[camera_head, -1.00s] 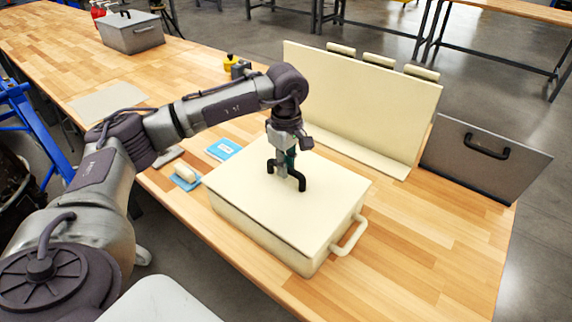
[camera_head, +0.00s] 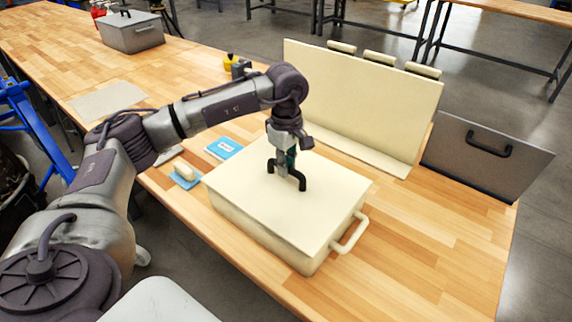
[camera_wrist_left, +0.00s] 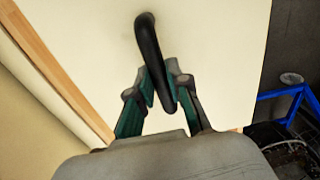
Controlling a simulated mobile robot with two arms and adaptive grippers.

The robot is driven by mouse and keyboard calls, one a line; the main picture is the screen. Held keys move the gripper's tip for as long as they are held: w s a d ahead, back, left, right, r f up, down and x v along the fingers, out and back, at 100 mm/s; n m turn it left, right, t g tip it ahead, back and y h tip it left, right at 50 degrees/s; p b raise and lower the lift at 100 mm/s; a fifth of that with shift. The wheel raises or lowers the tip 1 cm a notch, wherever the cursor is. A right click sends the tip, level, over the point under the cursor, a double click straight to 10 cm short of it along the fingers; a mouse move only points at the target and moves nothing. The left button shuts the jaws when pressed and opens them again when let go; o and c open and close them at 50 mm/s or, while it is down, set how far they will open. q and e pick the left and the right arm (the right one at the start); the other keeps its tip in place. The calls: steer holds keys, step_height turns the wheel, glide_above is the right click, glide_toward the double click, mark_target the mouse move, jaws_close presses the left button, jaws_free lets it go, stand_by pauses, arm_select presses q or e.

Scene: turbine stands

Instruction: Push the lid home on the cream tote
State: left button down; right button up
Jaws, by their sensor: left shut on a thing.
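The cream tote (camera_head: 265,235) stands on the wooden workbench, with a cream side handle (camera_head: 350,232) on its right. Its flat cream lid (camera_head: 320,212) lies over the top and covers the tote's opening. I cannot tell whether the lid is fully seated. A black bar handle (camera_head: 300,184) rises from the lid. My left gripper (camera_head: 287,172) points down and is shut on this lid handle. In the left wrist view the fingers (camera_wrist_left: 161,95) close on the black handle (camera_wrist_left: 150,45) above the cream lid (camera_wrist_left: 215,50). My right gripper is not in view.
A cream upright panel (camera_head: 365,100) stands behind the tote, and a grey panel with a black handle (camera_head: 480,165) stands to the right. A blue booklet (camera_head: 224,148) and a cream-handled blue tool (camera_head: 184,175) lie left of the tote. The bench's front right is clear.

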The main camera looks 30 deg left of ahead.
arm_select(q)
steer(key=shift+s+f, duration=0.3)
steer(key=shift+f, duration=0.3)
steer(key=shift+d, duration=0.1)
steer(key=c, duration=1.4)
jaws_free()
steer(key=shift+c, duration=0.2)
steer(key=o, duration=0.4)
steer(key=shift+w, duration=0.35)
steer(key=shift+o, duration=0.9)
steer(key=shift+s+r, duration=0.1)
steer(key=shift+s, duration=0.05)
steer(key=shift+r, duration=0.1)
